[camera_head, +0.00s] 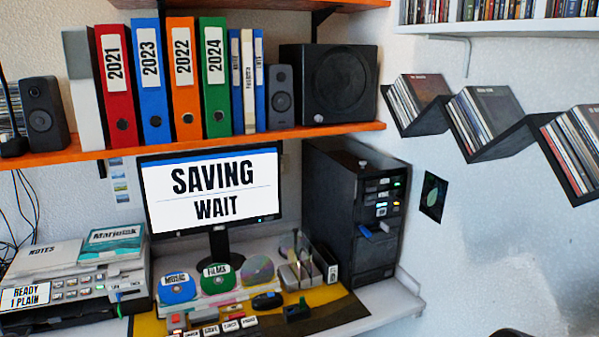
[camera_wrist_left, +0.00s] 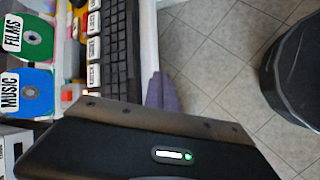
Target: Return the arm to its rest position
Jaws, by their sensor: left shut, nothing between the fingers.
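My left gripper (camera_wrist_left: 161,92) shows in the left wrist view as two purple-grey fingers close together, with nothing between them. The fingertips are beside the front edge of the desk, over or near the tiled floor; their height cannot be told. A black keyboard (camera_wrist_left: 118,45) lies just left of the fingers. Neither gripper shows in the head view, and my right gripper is in no view.
The desk holds a monitor (camera_head: 211,190) reading "SAVING WAIT", a black computer tower (camera_head: 352,215), and discs labelled MUSIC (camera_head: 177,287) and FILMS (camera_head: 216,278). An orange shelf (camera_head: 235,137) with binders hangs above.

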